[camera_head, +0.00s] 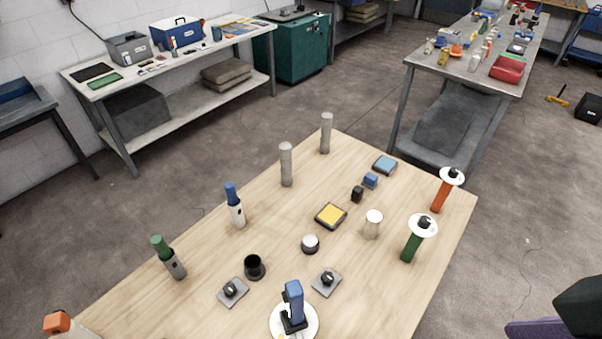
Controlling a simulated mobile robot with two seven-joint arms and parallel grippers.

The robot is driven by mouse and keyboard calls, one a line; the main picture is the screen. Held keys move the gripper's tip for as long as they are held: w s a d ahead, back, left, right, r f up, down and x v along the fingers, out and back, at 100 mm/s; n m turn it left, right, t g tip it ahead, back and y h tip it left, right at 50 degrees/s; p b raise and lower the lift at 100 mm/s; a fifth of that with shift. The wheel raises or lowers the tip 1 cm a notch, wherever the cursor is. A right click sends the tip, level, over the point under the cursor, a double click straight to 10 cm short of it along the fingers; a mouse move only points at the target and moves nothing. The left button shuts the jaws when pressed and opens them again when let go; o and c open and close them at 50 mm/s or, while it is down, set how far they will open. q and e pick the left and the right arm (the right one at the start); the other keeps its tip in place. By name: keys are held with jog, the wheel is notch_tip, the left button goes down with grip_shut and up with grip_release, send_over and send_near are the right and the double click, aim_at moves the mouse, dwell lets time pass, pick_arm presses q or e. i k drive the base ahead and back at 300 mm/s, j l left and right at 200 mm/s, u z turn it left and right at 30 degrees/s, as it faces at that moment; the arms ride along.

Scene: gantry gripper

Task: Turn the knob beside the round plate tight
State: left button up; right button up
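A round white plate (311,325) lies at the table's near edge, with a blue upright piece on a black base (293,304) standing on it. A black knob on a grey square plate (327,281) sits just beyond the round plate, up and to its right. A second black knob on a grey square plate (232,291) lies farther left. I cannot tell from the picture how tight either knob is. White discs with black tops also sit on a green post (411,247) and an orange post (440,195) at the right.
A black cup (254,267), a white-topped round piece (310,243), a yellow-topped block (331,215) and a pale cup (373,224) stand mid-table. Blue-capped (236,206) and green-capped (169,257) bottles line the left edge. Bare wood (375,295) shows right of the nearer knob.

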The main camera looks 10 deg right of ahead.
aim_at(327, 277)
jog(key=l+z, duration=0.1)
jog(key=l, duration=0.15)
jog(key=i+l+z, duration=0.15)
jog(key=l, duration=0.15)
jog(key=k+j+z, duration=0.2)
jog(key=j+z, duration=0.15)
jog(key=j, duration=0.2)
jog(key=i+j+z, duration=0.15)
jog(key=k+l, duration=0.2)
jog(key=i+l+z, duration=0.25)
jog(key=i+l, duration=0.25)
jog(key=l, duration=0.15)
